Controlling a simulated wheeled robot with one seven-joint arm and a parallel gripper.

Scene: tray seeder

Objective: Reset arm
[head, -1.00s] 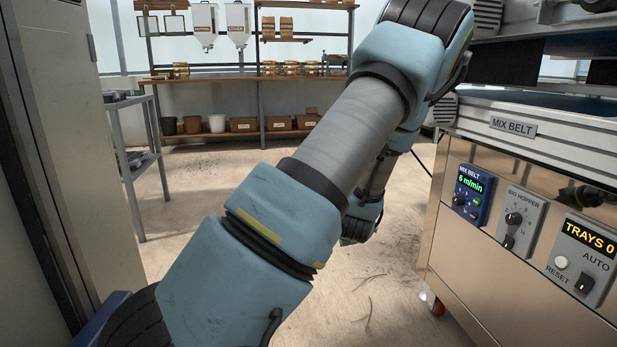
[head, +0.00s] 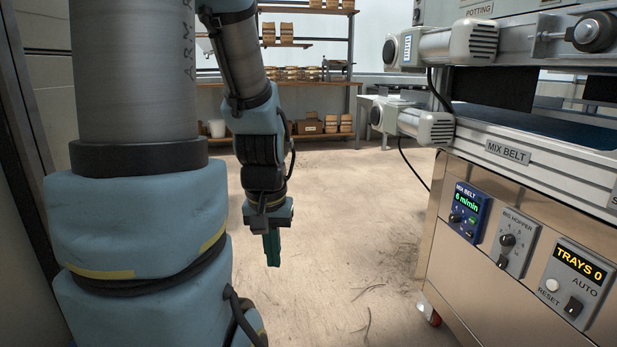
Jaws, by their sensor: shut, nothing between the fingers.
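My arm stands at the left of the head view, with its blue-covered links raised and folded over. My gripper (head: 272,250) hangs from the end of the arm, left of the middle, with its green fingers pointing down. The fingers are together and hold nothing. The gripper is in free air above the concrete floor (head: 350,260), apart from the machine.
The seeder machine with its mix belt panel (head: 465,212), big hopper panel (head: 516,240) and trays panel (head: 577,280) fills the right side. Two motors (head: 455,43) jut from it. A shelf rack (head: 308,72) stands at the back.

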